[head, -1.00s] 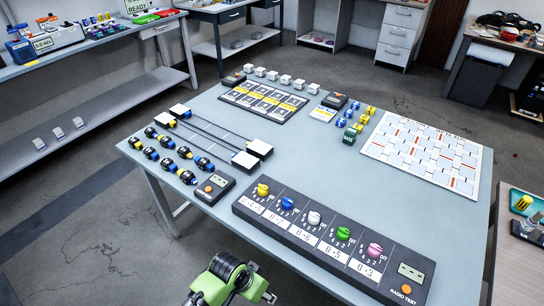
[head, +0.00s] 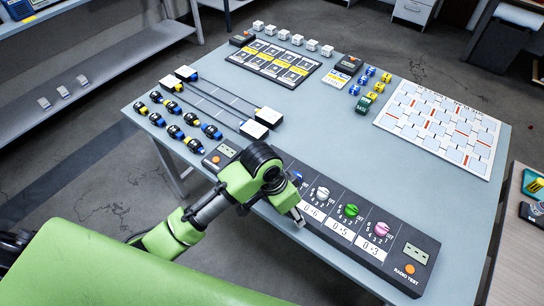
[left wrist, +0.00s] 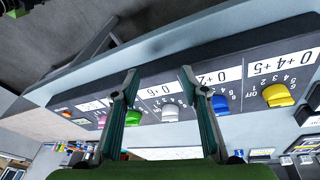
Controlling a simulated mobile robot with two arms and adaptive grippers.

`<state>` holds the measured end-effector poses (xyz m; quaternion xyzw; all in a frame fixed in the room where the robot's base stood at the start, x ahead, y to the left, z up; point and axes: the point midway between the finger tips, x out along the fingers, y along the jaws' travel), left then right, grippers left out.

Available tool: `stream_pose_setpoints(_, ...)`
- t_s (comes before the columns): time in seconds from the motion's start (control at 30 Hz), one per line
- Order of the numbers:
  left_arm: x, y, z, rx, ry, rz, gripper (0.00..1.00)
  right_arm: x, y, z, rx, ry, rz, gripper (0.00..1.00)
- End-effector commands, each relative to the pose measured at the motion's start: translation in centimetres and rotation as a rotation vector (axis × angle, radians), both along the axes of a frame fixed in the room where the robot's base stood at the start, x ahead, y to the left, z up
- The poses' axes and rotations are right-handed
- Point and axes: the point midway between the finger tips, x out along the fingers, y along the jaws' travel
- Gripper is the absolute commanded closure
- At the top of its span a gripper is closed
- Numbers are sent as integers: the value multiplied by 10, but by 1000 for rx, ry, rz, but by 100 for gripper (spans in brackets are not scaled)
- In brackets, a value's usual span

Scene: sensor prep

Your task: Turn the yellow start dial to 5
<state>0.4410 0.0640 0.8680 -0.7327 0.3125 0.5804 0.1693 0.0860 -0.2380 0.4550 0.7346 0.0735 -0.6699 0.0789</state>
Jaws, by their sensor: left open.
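The yellow start dial (left wrist: 278,95) shows in the left wrist view, at the right on the black dial panel (left wrist: 240,65). Its mark cannot be read clearly; "OFF" and numbers are printed beside it. In the head view it is hidden behind my left arm. My left gripper (left wrist: 158,80) is open and empty. In the wrist view its fingers frame the white dial (left wrist: 170,112), with the blue dial (left wrist: 221,104) just right of them and the yellow dial farther right. In the head view the left gripper (head: 297,217) is over the panel's front edge. My right gripper is not in view.
The green dial (head: 351,210) and pink dial (head: 381,229) stand farther right on the panel, before a small display (head: 415,254). Behind are rails with white blocks (head: 268,117) and a white board (head: 440,125). Blue-and-black parts (head: 176,132) lie left. The middle tabletop is clear.

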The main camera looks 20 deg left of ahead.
Motion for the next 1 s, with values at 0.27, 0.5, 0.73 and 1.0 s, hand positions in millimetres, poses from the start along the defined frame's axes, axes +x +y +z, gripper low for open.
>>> stream_pose_setpoints(0.27, 58, 16, 27, 96, 36, -91, 59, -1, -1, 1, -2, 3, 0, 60)
stream_pose_setpoints(0.5, 119, 63, 79, 213, 93, -92, 59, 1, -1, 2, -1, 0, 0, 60)
stream_pose_setpoints(0.73, 151, 98, 123, 264, 122, -47, 59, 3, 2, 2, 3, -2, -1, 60)
stream_pose_setpoints(1.0, 155, 105, 117, 270, 131, -37, 59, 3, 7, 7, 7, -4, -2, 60)
